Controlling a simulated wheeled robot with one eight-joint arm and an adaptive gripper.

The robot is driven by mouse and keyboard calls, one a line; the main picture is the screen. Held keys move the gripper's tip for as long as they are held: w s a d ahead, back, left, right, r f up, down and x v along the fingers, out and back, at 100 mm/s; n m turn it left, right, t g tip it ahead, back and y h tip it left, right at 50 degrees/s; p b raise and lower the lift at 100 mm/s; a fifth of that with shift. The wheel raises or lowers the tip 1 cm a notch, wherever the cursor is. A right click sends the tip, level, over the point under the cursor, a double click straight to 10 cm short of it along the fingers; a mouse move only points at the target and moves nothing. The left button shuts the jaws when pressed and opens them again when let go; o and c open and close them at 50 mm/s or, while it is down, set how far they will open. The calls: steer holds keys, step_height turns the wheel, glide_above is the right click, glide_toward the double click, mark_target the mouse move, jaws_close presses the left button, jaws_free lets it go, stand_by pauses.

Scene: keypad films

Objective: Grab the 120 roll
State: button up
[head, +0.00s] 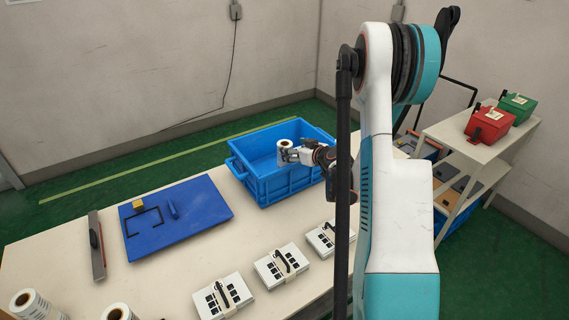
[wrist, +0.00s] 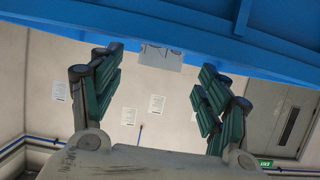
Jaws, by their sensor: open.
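A white roll with a brown core (head: 284,145) shows upright at my gripper's tip, over the blue crate in the head view. I cannot tell whether it is in the crate or between the fingers. My gripper (head: 292,155) is open above the crate. In the wrist view my gripper (wrist: 158,75) has its fingers spread wide, with no roll visible between them. Two more white rolls, a left one (head: 30,303) and a right one (head: 118,313), stand at the table's lower left, partly cut off. No roll's number is readable.
The blue crate (head: 250,185) stands on the pale table (head: 185,262). A blue board (head: 195,205) and a grey bar (head: 97,247) lie to the left. Several white keypads (head: 268,268) line the front edge. A shelf with red (head: 487,124) and green boxes (head: 517,106) stands right.

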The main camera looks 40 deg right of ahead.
mark_target(288, 146)
steer(key=b+x, duration=0.2)
steer(key=x, duration=0.4)
steer(key=shift+w, duration=0.45)
steer(key=shift+c, duration=0.4)
steer(key=c, duration=1.5)
steer(key=shift+r, duration=0.1)
